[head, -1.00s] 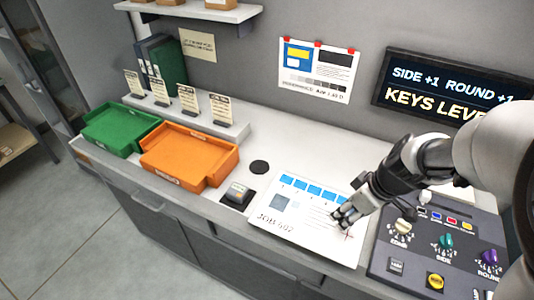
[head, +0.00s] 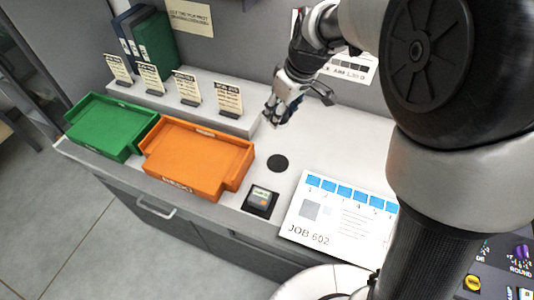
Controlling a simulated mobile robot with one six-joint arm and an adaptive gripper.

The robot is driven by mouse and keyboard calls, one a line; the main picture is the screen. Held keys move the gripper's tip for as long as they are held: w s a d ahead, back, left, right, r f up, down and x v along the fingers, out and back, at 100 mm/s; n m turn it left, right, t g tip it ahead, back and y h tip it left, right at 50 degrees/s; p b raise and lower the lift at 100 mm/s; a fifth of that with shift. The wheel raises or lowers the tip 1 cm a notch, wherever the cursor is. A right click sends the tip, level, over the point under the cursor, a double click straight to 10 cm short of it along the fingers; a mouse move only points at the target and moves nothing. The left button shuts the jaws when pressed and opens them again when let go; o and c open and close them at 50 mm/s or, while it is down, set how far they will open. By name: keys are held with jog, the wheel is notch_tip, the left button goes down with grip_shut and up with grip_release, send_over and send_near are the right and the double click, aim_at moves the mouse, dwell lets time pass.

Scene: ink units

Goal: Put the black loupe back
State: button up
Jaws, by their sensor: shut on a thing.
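My gripper (head: 275,114) is at the upper middle of the head view, raised above the back of the counter. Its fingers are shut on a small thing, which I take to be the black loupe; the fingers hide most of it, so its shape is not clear. A flat black round pad (head: 278,163) lies bare on the white counter, below my gripper in the picture and right of the orange tray.
The orange tray (head: 236,187) and green tray (head: 77,132) stand left. Small cards line a ledge (head: 190,115) behind them. A small black device (head: 260,201) and the JOB 602 sheet (head: 330,238) lie in front. My arm covers much of the right side.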

notch_tip(320, 180, down, 18)
jog(key=b, duration=0.5)
jog(key=shift+f, duration=0.25)
jog(key=shift+s+b, duration=0.1)
jog(key=shift+b, duration=0.25)
jog(key=shift+f, duration=0.2)
jog(key=o, duration=1.1)
jog(key=shift+c, duration=0.2)
jog(key=shift+r, duration=0.15)
jog(key=shift+d+r, duration=0.1)
jog(key=shift+r, duration=0.15)
jog(key=p+v, duration=0.3)
jog(key=v, duration=0.8)
jog(key=shift+r+p, duration=0.4)
